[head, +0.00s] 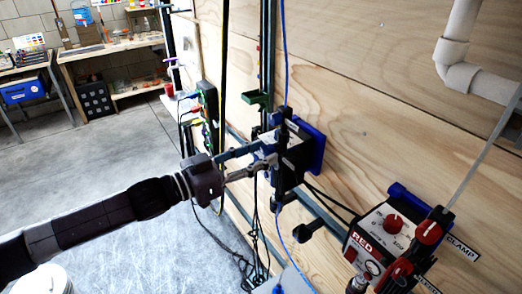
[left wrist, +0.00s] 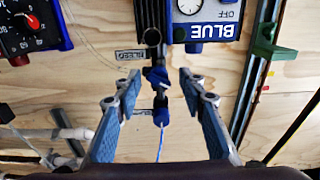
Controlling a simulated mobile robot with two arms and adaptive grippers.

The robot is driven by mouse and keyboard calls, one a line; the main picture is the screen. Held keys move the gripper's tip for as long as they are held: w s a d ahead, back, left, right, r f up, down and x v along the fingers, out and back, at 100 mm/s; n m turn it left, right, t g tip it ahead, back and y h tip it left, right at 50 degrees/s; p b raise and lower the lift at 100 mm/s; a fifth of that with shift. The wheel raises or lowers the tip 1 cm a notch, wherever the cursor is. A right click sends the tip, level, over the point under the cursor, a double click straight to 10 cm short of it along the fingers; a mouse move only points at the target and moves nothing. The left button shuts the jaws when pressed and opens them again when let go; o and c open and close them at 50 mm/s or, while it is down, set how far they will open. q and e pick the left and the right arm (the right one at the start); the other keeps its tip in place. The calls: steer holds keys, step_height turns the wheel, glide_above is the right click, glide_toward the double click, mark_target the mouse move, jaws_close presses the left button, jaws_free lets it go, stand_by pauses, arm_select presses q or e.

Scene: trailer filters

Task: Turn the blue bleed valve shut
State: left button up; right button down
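The blue bleed valve (left wrist: 157,76) shows in the left wrist view as a small dark-blue handle on a black fitting, beside the "BLEED" label (left wrist: 130,55). A second blue fitting (left wrist: 161,116) with a light blue hose lies below it in the picture. My left gripper (left wrist: 160,88) is open, one finger on each side of these fittings, with visible gaps. In the head view my left gripper (head: 268,157) reaches the front of the blue unit (head: 312,147) on the wall, its fingers apart. The valve is hard to make out there. My right gripper is not in view.
A red unit (head: 383,230) with red knobs is on the plywood wall at lower right. Green-marked gear (head: 206,108) hangs further along the wall. White pipe (head: 458,60) runs at upper right. Loose cables hang below the blue unit. The concrete floor (head: 110,160) at left is clear.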

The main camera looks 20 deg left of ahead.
arm_select(q)
steer(key=shift+w+d, duration=0.2)
steer(key=shift+d, duration=0.05)
jaws_close()
steer(key=shift+m, duration=0.4)
steer(key=m, duration=1.1)
steer(key=shift+a+r, duration=0.1)
steer(key=shift+r, duration=0.1)
steer(key=shift+m, duration=0.4)
stand_by(0.3)
